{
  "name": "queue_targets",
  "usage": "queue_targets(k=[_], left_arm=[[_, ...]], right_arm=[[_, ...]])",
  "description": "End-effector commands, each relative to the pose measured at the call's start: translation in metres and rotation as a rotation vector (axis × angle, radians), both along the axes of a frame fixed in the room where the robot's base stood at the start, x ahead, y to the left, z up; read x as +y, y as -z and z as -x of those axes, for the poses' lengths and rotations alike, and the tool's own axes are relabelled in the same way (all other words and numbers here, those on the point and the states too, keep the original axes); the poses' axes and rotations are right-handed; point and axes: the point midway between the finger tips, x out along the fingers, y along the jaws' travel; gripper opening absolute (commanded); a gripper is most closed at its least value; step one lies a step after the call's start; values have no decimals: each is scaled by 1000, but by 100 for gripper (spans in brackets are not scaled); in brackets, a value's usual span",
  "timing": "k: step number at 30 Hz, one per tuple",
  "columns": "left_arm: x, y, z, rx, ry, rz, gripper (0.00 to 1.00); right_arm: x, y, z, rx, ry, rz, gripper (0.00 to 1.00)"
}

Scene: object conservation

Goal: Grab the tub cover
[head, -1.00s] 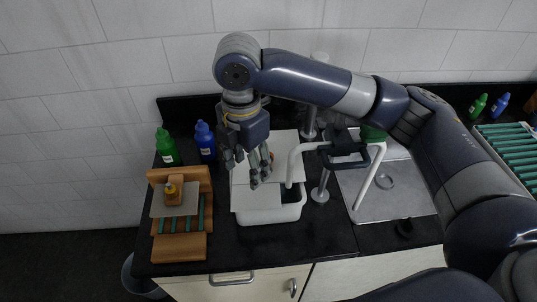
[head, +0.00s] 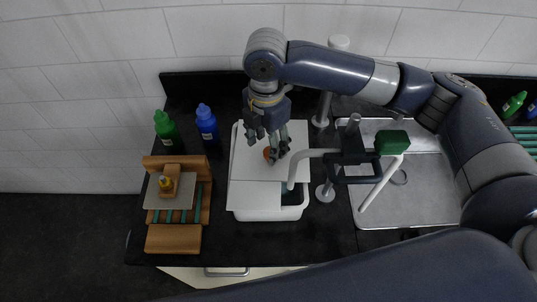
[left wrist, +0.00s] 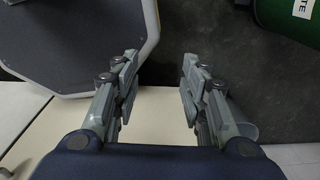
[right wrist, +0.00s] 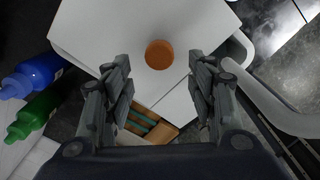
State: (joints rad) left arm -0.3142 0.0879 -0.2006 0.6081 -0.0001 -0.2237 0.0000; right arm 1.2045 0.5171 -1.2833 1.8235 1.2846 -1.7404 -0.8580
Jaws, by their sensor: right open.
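The tub cover (head: 298,140) is a flat white panel with a round orange-brown knob (head: 267,154). It lies on the white tub (head: 268,214), and a second white panel edge (head: 254,197) shows at the front left. In the right wrist view the cover (right wrist: 200,28) and knob (right wrist: 159,54) lie ahead of the open right gripper (right wrist: 160,75). In the head view my right gripper (head: 268,145) is empty above the cover, close to the knob; I cannot tell whether they touch. My left gripper (left wrist: 157,65) is open and empty, seen only in its own wrist view.
A sink (head: 430,190) lies further right. Green (head: 167,130) and blue bottles (head: 206,128) stand at the left, with a wooden rack (head: 173,238) before them. A green block (head: 392,142) is near the sink.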

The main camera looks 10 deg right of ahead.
Motion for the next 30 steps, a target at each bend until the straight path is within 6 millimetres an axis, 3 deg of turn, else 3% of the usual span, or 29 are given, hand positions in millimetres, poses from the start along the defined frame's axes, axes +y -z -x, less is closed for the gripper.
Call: queue_targets(k=[5,10,18,19,25,26,30], left_arm=[[-1,-18,-7,-11,-1,1,40],[-7,-25,-28,-44,-3,11,40],[-14,-24,-28,-44,-6,18,40],[-13,-24,-27,-41,-6,18,40],[-11,-23,-16,-26,-5,14,40],[-10,-23,-16,-24,-5,13,40],[-8,-23,-15,-23,-4,11,40]], right_arm=[[-8,20,-2,6,5,3,52],[-9,44,-2,3,2,3,52],[-8,50,-3,0,1,1,52],[-8,50,-3,0,1,1,50],[-8,50,-3,0,1,1,4],[-8,50,-3,0,1,1,0],[-8,49,-3,-1,1,1,0]])
